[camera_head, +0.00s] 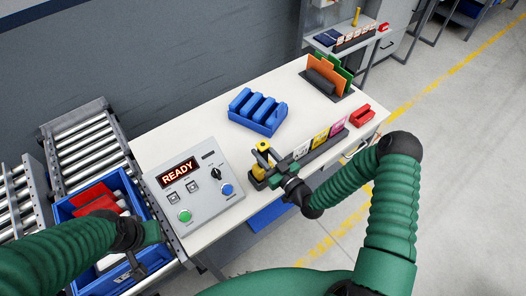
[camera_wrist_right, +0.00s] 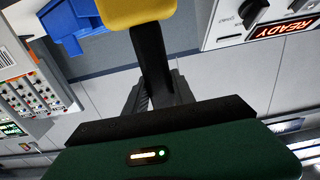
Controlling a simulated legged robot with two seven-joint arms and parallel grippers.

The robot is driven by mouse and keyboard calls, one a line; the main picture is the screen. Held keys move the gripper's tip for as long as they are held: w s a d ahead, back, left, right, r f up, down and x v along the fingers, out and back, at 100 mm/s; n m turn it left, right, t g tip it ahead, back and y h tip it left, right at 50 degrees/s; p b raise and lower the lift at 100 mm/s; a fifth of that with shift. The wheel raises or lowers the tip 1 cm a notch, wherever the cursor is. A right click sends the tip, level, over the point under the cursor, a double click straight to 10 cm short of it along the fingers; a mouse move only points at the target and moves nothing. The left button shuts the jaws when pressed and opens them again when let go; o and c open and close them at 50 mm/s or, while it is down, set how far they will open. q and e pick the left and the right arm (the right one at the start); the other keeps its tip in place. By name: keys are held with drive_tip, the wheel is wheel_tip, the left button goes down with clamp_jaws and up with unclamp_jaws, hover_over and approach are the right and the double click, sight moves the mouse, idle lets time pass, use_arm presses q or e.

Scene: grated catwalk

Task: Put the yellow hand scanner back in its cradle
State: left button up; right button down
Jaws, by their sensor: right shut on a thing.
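The yellow hand scanner (camera_head: 262,147) is at my right gripper (camera_head: 272,168), above the front part of the white table. In the right wrist view the scanner's yellow head (camera_wrist_right: 135,12) is at the top edge, with its black handle (camera_wrist_right: 150,55) running down between the jaws. My right gripper is shut on this handle. A small dark and yellow shape shows just left of the gripper; I cannot tell whether it is the cradle or part of the scanner. My left gripper (camera_head: 133,264) is over the blue tote at the lower left, its jaws too small to read.
A control panel (camera_head: 192,184) reading READY stands left of the right gripper. A blue slotted rack (camera_head: 262,124) is behind it. A card holder (camera_head: 320,147), a red tray (camera_head: 361,115) and a file sorter (camera_head: 328,78) are to the right. The blue tote (camera_head: 77,207) holds red items.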

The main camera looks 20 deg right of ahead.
drive_tip(key=shift+f+b, duration=1.4)
drive_tip(key=shift+f, duration=0.35)
drive_tip(key=c, duration=1)
unclamp_jaws()
drive_tip(key=shift+o, duration=0.3)
drive_tip(key=o, duration=0.4)
drive_tip(key=shift+c, duration=0.2)
